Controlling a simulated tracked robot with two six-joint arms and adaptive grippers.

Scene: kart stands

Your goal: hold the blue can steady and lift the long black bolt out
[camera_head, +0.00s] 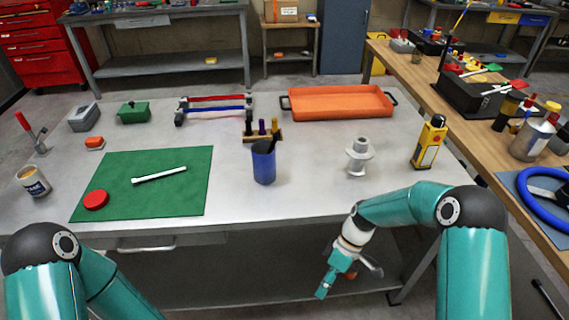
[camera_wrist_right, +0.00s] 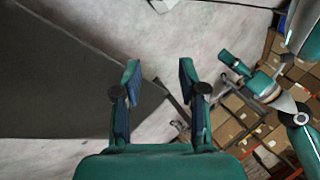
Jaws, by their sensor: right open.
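The blue can (camera_head: 263,167) stands upright near the middle of the grey table. A thin dark piece (camera_head: 271,146), which looks like the black bolt, sticks up above its rim and leans right; its lower part is hidden inside. My right gripper (camera_head: 347,281) is below the table's front edge, to the right of the can and apart from it. In the right wrist view its two fingers (camera_wrist_right: 160,92) are spread with nothing between them. What looks like my left gripper (camera_wrist_right: 238,72) shows small at the right of that view; its opening is unclear.
A small rack with several coloured-handled tools (camera_head: 262,137) stands just behind the can. A pale flanged part (camera_head: 358,157) and a yellow device (camera_head: 428,145) stand to its right. A green mat (camera_head: 150,205) lies left. An orange tray (camera_head: 340,103) sits behind.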

